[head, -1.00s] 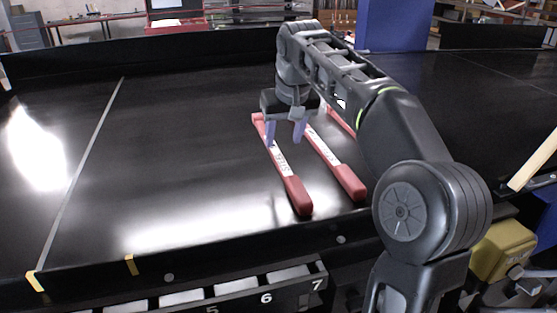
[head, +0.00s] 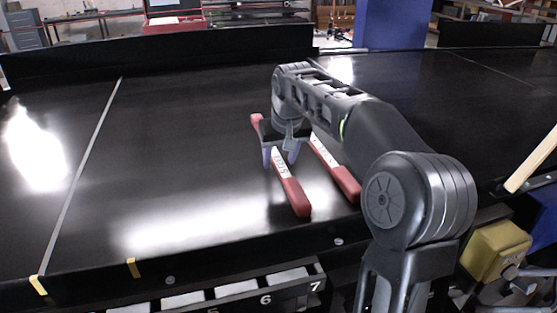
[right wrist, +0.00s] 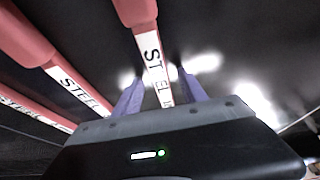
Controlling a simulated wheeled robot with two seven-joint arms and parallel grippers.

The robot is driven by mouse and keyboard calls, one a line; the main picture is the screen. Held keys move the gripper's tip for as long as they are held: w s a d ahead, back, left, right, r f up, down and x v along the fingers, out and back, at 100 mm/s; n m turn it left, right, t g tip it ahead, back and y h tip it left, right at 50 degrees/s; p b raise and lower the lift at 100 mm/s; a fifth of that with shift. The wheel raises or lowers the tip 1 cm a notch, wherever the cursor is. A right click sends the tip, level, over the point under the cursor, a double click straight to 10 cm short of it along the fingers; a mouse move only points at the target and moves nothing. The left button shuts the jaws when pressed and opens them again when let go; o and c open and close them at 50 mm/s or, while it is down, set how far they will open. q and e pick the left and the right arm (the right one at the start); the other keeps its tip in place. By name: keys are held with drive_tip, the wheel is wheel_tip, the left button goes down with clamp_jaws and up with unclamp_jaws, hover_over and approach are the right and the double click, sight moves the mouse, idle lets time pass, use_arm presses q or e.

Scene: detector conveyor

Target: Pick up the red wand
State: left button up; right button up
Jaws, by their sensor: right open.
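A red wand (head: 293,194) with a white label lies on the black conveyor belt (head: 180,150). Its middle is partly hidden by my right gripper (head: 279,159). That gripper is open and low over the wand, with one finger on each side. In the right wrist view the wand (right wrist: 137,10) runs between the two purple fingers, its label reading STEEL; I see gaps beside it. A second red wand (head: 342,178) lies just to the right, and it also shows in the right wrist view (right wrist: 22,40). My left gripper is not in view.
A third wand (right wrist: 25,108) shows at the left of the right wrist view. The conveyor's black front rail (head: 215,252) runs along the near side, above numbered slots. The belt left of the wands is clear. A yellow block (head: 497,250) is at the lower right.

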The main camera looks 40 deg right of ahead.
idle(0.6)
clamp_jaws()
idle(0.3)
